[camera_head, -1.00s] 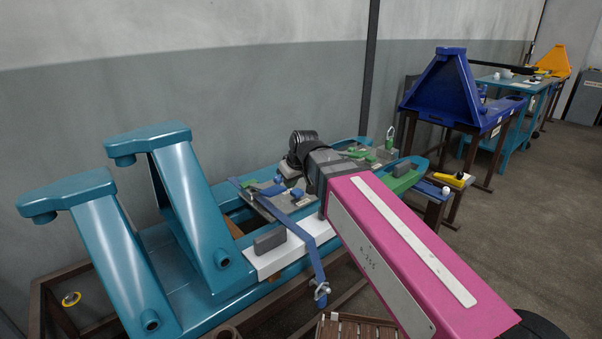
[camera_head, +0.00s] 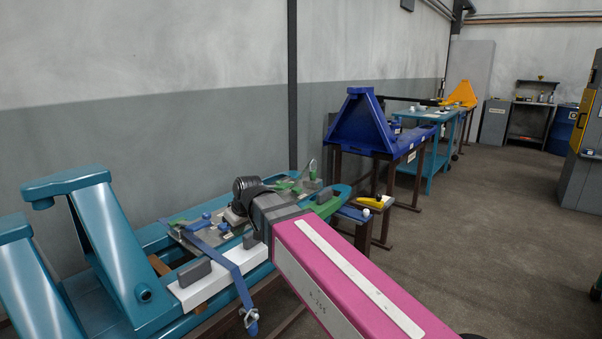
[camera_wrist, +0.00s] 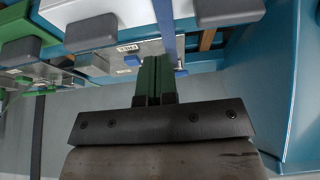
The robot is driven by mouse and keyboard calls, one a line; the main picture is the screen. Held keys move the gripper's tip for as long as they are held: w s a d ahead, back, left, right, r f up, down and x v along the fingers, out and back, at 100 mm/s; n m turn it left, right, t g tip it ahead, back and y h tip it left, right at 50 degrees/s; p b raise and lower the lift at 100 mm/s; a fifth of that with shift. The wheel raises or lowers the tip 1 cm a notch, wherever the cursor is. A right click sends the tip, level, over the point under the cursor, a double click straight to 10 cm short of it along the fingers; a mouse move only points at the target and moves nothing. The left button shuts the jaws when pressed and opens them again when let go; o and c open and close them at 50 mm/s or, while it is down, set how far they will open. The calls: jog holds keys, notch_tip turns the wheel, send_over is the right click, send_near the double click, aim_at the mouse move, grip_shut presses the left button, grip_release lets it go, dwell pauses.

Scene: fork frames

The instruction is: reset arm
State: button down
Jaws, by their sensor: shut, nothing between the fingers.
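My pink arm (camera_head: 345,285) reaches from the lower right over the teal frame in the head view, with its dark wrist (camera_head: 268,208) above the frame. My gripper (camera_wrist: 155,62) shows in the wrist view. Its two green fingers are together with nothing between them. The fingertips point toward a grey plate (camera_wrist: 150,48) with a small label and blue parts; I cannot tell the exact gap. In the head view the fingers are hidden behind the wrist.
The teal frame (camera_head: 105,240) with tall uprights fills the lower left. A blue strap (camera_head: 240,285) hangs over its white block (camera_head: 200,282). A blue stand (camera_head: 362,120), a teal table (camera_head: 432,125) and a yellow stand (camera_head: 462,94) line the wall. The floor (camera_head: 500,230) at right is clear.

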jog(key=w+d+f+m+h, duration=0.1)
jog(key=d+f+m, duration=0.2)
jog(key=d+f, duration=0.6)
jog(key=w+d+f+m+h, duration=0.15)
jog(key=d+f, duration=0.35)
jog(key=d, duration=0.7)
jog(key=s+d+f+m+g, duration=0.1)
jog(key=s+d+f+m, duration=0.1)
jog(key=d+f, duration=0.3)
jog(key=s+d+f+m+g+h, duration=0.1)
jog(key=d+f, duration=0.5)
jog(key=d, duration=0.7)
jog(key=s+m+g, duration=0.1)
jog(key=s+m, duration=0.1)
jog(key=s, duration=0.1)
jog(key=shift+d+m, duration=0.35)
jog(key=shift+d, duration=0.05)
